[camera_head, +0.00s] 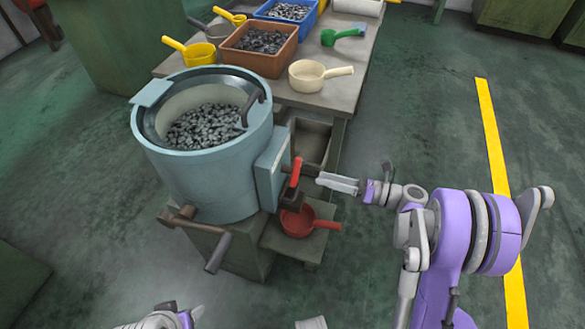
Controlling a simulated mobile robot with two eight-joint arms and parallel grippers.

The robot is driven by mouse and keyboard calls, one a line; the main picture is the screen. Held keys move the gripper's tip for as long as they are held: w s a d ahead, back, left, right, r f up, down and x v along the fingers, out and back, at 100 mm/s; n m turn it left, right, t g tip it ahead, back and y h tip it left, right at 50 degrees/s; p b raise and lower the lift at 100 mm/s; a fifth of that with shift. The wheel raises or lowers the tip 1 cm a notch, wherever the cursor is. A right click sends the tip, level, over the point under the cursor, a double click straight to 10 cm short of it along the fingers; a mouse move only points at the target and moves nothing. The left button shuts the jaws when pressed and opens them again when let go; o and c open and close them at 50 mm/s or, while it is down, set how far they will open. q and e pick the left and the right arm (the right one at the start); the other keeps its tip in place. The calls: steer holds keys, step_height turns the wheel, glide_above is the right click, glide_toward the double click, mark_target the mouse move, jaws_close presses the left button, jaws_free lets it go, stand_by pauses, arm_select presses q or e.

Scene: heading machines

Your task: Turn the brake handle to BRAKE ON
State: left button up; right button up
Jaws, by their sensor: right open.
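The red brake handle (296,172) stands upright, tilted slightly, on the right side of the blue-grey machine drum (205,180), beside a pale box (270,170). My right gripper (320,180) comes in from the right with its fingers pointing left at the handle. It is open, with its tips close to the handle; I cannot tell whether they touch it. Any brake marking is too small to read. Part of my left arm's end (165,318) shows at the bottom edge; its jaws cannot be made out.
A red scoop (300,222) sits on a low shelf below the handle. A dark crank (205,235) sticks out at the drum's front. Behind, a table (345,85) bears scoops, a brown bin (258,62) and a blue bin (290,14).

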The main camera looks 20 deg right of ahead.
mark_target(299, 172)
steer(key=b+x, duration=0.1)
steer(key=x, duration=0.8)
jaws_close()
